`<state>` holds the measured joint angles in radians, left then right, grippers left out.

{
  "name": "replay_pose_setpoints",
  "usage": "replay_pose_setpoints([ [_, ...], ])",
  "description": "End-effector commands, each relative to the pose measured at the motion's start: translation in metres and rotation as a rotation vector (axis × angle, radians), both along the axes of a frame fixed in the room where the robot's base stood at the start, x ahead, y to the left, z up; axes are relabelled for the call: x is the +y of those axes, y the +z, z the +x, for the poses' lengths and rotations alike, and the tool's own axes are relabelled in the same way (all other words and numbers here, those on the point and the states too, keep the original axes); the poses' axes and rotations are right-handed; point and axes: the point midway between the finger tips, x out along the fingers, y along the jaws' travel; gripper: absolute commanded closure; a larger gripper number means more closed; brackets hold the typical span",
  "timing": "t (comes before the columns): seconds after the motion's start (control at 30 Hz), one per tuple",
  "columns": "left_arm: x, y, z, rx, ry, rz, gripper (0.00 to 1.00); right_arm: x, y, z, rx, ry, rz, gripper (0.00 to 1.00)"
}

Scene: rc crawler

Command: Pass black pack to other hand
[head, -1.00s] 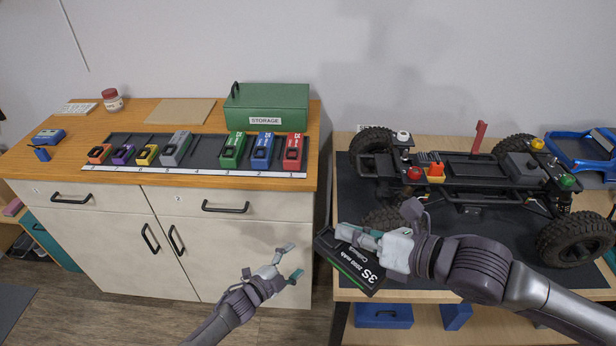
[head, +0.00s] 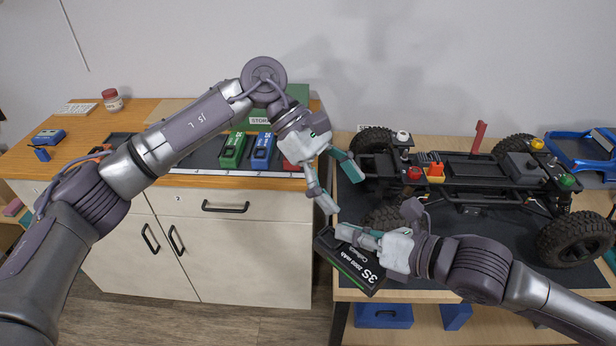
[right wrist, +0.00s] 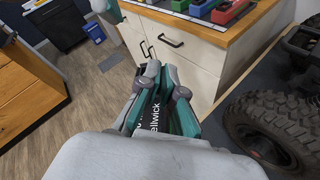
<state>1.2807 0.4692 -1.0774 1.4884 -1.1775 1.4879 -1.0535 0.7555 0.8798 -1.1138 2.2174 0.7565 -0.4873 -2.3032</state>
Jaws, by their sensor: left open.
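The black pack (head: 352,272), a black box with white "3S" lettering and a green stripe, is tilted in front of the right bench's left edge. My right gripper (head: 350,236) is shut on its upper part; in the right wrist view the pack (right wrist: 152,118) sits between the fingers, mostly hidden. My left gripper (head: 343,187) is open and empty, just above the pack and the right gripper, with its fingers pointing down. It appears apart from the pack.
The crawler chassis (head: 470,180) stands on the right bench's dark mat. On the left cabinet, coloured packs, including a green one (head: 232,150) and a blue one (head: 263,150), stand in a row before the green storage box (head: 298,93). A gap separates the furniture.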

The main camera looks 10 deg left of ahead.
Motion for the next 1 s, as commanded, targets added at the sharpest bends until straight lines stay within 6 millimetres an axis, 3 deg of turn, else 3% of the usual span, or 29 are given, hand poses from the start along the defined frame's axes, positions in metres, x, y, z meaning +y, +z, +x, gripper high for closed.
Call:
replay_pose_setpoints([
  [0.2,0.045,0.014,-0.006,-0.234,-0.184,0.254,0.22,0.0,0.001,0.0,-0.002,0.001,0.002,1.0],
  [0.33,0.053,0.014,-0.007,-0.271,-0.22,0.305,0.22,0.0,0.001,0.0,-0.002,0.001,0.002,1.0],
  [0.47,0.05,0.002,-0.009,-0.273,-0.224,0.31,0.22,0.0,0.001,0.0,-0.002,0.001,0.002,1.0],
  [0.8,0.027,-0.057,-0.022,-0.269,-0.223,0.306,0.22,0.0,0.001,0.0,-0.002,0.001,0.002,1.0],
  [1.0,0.018,-0.082,-0.027,-0.27,-0.22,0.305,0.22,0.0,0.001,0.0,-0.002,0.001,0.002,1.0],
])
